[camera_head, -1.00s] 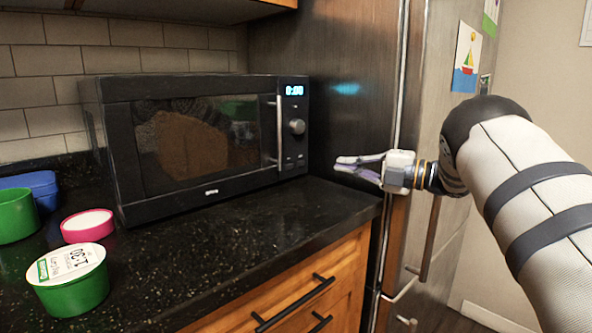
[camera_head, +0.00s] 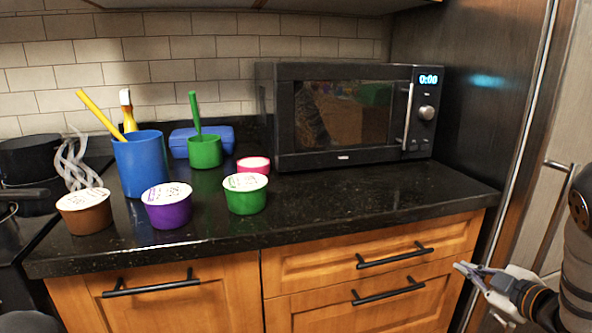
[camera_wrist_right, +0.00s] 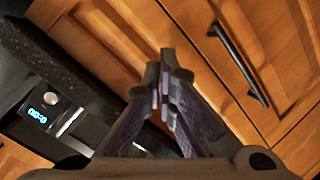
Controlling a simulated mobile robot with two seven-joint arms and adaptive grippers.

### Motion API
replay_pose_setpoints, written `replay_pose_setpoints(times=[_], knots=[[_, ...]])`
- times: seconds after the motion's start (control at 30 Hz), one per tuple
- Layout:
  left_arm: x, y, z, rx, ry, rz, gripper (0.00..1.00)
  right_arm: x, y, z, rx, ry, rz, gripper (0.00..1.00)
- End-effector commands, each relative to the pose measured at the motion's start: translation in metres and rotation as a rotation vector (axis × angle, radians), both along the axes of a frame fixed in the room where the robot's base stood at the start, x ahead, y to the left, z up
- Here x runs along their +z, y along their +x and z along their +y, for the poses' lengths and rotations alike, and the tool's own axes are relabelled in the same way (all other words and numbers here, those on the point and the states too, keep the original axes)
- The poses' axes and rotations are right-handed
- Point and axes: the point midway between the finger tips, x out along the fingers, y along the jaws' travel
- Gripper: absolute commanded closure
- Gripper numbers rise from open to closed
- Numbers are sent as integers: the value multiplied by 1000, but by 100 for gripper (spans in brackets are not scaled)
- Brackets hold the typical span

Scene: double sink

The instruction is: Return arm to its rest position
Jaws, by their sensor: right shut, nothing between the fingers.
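My right gripper (camera_head: 472,275) is low at the right of the head view, in front of the wooden drawers and below the counter edge. Its fingers are together with nothing between them. In the right wrist view the right gripper (camera_wrist_right: 163,85) points at the wooden cabinet front, and its fingertips meet. My right arm comes in from the right edge. My left gripper does not show.
The black counter (camera_head: 330,210) holds a microwave (camera_head: 345,115), a blue cup (camera_head: 140,165), a green cup (camera_head: 205,152) and brown (camera_head: 84,213), purple (camera_head: 168,210) and green (camera_head: 245,197) tubs. Drawer handles (camera_head: 388,291) stick out near my gripper. A steaming pot (camera_head: 30,165) stands left.

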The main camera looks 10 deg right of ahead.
Motion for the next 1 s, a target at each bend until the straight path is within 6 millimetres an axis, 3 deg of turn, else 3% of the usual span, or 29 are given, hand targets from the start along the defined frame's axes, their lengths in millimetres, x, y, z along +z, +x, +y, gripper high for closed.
replay_pose_setpoints(times=[0.1, 0.17, 0.2, 0.27, 0.3, 0.37, 0.4, 0.5, 0.6, 0.73, 1.0], knots=[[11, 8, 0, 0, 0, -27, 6, -79, -59, 39, -171, 184, 255, 100], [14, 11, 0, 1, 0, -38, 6, -117, -100, 61, -263, 263, 396, 100], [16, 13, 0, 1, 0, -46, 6, -139, -130, 77, -323, 307, 492, 100], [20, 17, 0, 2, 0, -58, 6, -165, -179, 99, -413, 362, 634, 100], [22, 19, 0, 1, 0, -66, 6, -179, -214, 114, -473, 391, 728, 100], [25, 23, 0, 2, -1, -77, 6, -193, -268, 137, -561, 422, 869, 100], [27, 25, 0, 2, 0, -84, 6, -198, -304, 151, -619, 437, 960, 100], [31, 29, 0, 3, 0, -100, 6, -197, -387, 179, -747, 445, 1163, 100], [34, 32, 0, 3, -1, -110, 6, -186, -447, 198, -845, 433, 1308, 100], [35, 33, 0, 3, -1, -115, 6, -175, -485, 208, -908, 414, 1402, 100], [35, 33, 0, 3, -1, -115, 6, -174, -491, 209, -919, 411, 1417, 100]])
